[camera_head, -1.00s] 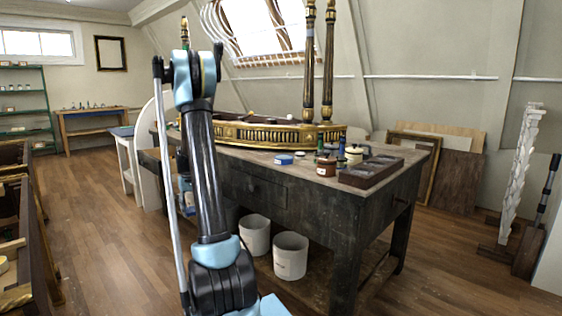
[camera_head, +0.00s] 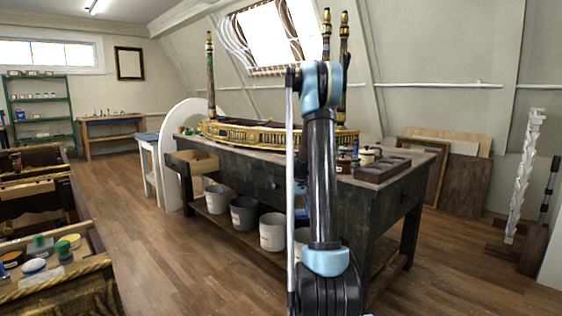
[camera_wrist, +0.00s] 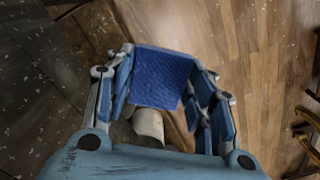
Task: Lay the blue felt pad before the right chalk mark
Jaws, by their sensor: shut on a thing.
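My gripper (camera_wrist: 165,82) is shut on the blue felt pad (camera_wrist: 162,76), which lies between its fingers in the wrist view. Below the pad there are a pale rounded object and the wooden floor. In the head view my upright arm hides most of the gripper, and the pad cannot be made out there. The dark workbench (camera_head: 262,185) stands behind my arm and carries the gilt console (camera_head: 240,132). I see no chalk mark in either view.
An open drawer (camera_head: 196,162) juts from the workbench's left end. Another bench (camera_head: 70,275) with pots fills the left. Wooden floor (camera_head: 160,255) between is clear.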

